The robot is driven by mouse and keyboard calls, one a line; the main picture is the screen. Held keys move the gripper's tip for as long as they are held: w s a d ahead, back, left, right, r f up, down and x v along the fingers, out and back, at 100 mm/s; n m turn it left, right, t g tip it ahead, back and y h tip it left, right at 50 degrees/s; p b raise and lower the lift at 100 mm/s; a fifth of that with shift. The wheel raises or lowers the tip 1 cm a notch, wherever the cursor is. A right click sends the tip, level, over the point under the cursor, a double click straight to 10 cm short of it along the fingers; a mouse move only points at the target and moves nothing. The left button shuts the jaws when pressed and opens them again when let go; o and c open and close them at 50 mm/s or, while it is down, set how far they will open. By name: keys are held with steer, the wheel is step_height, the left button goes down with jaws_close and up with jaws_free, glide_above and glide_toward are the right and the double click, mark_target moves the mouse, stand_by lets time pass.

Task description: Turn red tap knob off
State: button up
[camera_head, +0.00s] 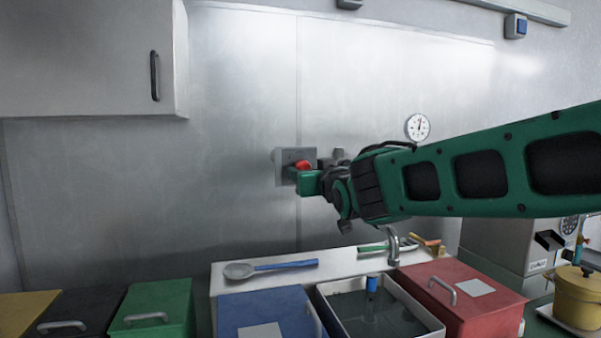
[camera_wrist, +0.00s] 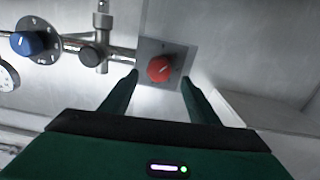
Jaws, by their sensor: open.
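The red tap knob (camera_wrist: 160,68) sits on a square grey plate (camera_wrist: 180,50) on the wall. It carries a light pointer mark. In the head view the red knob (camera_head: 302,165) shows just above my green fingers, partly hidden by them. My gripper (camera_wrist: 160,85) is open, with one green finger on each side of the knob in the wrist view. The fingertips are close to the knob, and I cannot tell whether they touch it. In the head view my gripper (camera_head: 308,182) reaches from the right to the wall plate.
A blue knob (camera_wrist: 27,43) on a round plate and grey pipes (camera_wrist: 100,48) lie left of the red knob in the wrist view. Below are a sink (camera_head: 380,308), a blue box (camera_head: 262,312) and a red box (camera_head: 465,290). A wall cabinet (camera_head: 90,60) hangs upper left.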

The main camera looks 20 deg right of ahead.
mark_target(304, 168)
steer(key=w, duration=0.6)
steer(key=shift+w+d, duration=0.1)
steer(key=shift+w, duration=0.15)
steer(key=c, duration=1)
